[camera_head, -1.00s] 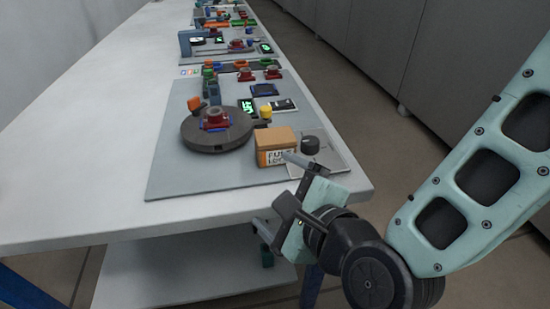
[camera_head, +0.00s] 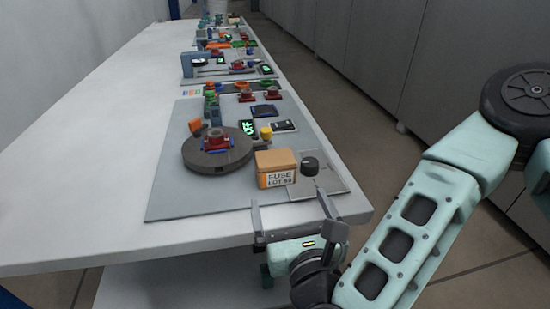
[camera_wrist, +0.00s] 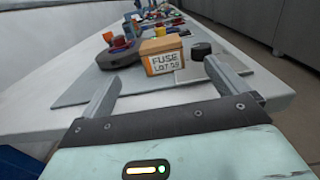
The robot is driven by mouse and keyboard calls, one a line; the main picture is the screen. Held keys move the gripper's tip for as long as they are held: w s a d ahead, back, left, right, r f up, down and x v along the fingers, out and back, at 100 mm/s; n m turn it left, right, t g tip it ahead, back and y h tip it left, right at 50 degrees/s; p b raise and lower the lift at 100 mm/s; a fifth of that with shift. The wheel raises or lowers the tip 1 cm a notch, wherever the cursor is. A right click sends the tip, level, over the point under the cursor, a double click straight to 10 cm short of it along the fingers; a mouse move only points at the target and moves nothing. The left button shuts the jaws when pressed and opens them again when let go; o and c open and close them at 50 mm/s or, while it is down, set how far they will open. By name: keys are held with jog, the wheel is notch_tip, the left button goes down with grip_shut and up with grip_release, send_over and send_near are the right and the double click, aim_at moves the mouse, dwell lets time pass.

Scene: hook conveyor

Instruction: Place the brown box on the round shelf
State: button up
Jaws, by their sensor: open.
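The brown box (camera_head: 276,168) stands upright on the grey mat near the table's front right, with a white label reading "FUSE LOT". It also shows in the wrist view (camera_wrist: 163,58), ahead of the fingers. A dark round disc (camera_head: 217,151), the likely round shelf, lies just left of and behind the box. A red part with blue pieces (camera_head: 217,139) sits on it. The disc is at the left in the wrist view (camera_wrist: 118,54). My gripper (camera_head: 292,208) is open and empty at the table's front edge, nearer than the box and apart from it.
A black knob (camera_head: 310,166) on a light plate is close to the box's right. A yellow piece (camera_head: 266,132) stands behind the box. An orange piece (camera_head: 195,126) is by the disc. The white table (camera_head: 95,165) is clear at left.

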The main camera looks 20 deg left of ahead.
aim_at(272, 151)
jog(key=p+x, duration=0.1)
jog(key=p, duration=0.1)
jog(key=p+x, duration=0.1)
jog(key=p, duration=0.2)
jog(key=shift+w+a+r, duration=0.1)
jog(key=shift+w+r, duration=0.2)
jog(key=shift+w, duration=0.05)
jog(key=x, duration=0.5)
jog(key=p+x, duration=0.1)
jog(key=x, duration=0.1)
jog(key=shift+w+f, duration=0.2)
jog(key=shift+f, duration=0.1)
jog(key=shift+p+x, duration=0.6)
jog(key=shift+x, duration=2.1)
jog(key=shift+s+a, duration=0.1)
jog(key=c, duration=1.2)
jog(key=shift+c, duration=0.2)
